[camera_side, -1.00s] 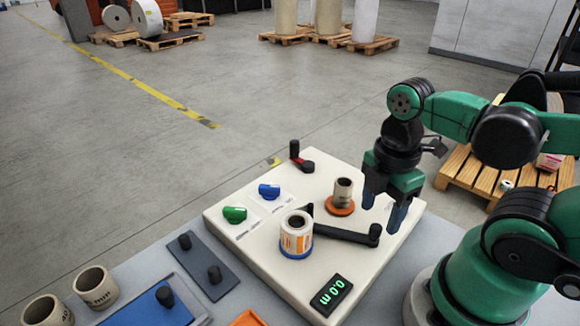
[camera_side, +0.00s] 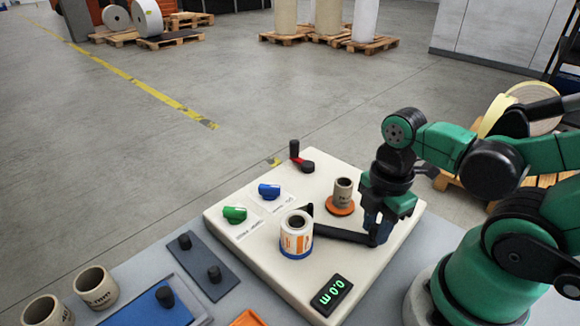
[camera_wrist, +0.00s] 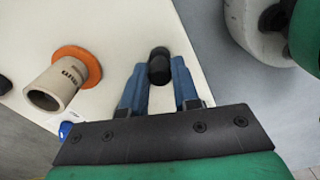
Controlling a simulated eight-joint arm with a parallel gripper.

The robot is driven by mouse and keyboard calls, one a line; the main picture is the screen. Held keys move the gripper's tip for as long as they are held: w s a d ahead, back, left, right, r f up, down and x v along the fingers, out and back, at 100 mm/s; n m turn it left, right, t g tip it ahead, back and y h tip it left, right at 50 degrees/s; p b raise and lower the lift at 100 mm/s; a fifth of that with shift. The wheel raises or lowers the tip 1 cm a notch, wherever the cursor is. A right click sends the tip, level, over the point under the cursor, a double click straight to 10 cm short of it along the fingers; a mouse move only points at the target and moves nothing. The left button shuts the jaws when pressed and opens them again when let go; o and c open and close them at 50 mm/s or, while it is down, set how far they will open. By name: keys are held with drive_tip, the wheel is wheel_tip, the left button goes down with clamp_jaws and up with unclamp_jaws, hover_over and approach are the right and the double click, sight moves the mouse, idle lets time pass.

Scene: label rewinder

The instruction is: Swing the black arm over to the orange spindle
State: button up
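The black arm (camera_side: 338,234) lies on the cream machine plate, reaching right from beside the label roll to an upright black knob at its end. The knob (camera_wrist: 159,65) stands between the blue fingers of my gripper (camera_wrist: 158,68), with a small gap showing on either side. In the side view my gripper (camera_side: 378,230) is low over the arm's end and hides most of the knob. The orange spindle (camera_side: 341,209) carries a bare cardboard core (camera_side: 343,190), behind and left of my gripper. The white-and-orange label roll (camera_side: 296,235) sits on the blue spindle (camera_side: 296,252).
A red-and-black crank (camera_side: 301,160) stands at the plate's back corner. Green (camera_side: 234,214) and blue (camera_side: 269,191) knobs sit on its left. The plate between the black arm and orange spindle looks clear.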

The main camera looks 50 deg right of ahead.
sight(354, 264)
drive_tip(key=shift+a, duration=0.1)
clamp_jaws()
drive_tip(key=m, duration=0.1)
drive_tip(key=a+m, duration=0.1)
drive_tip(key=m, duration=0.1)
drive_tip(key=shift+s+a, duration=0.15)
drive_tip(key=shift+s, duration=0.1)
drive_tip(key=a+m, duration=0.1)
drive_tip(key=m, duration=0.1)
drive_tip(key=shift+a+m, duration=0.15)
drive_tip(key=shift+m, duration=0.15)
drive_tip(key=shift+w+a+m, duration=0.15)
drive_tip(key=shift+a+m, duration=0.45)
drive_tip(key=shift+m, duration=0.6)
drive_tip(key=shift+w+a+m, duration=0.1)
drive_tip(key=shift+a+m, duration=0.45)
drive_tip(key=shift+m, duration=0.65)
drive_tip(key=o, duration=0.8)
unclamp_jaws()
drive_tip(key=shift+r, duration=0.1)
drive_tip(key=shift+r, duration=2.7)
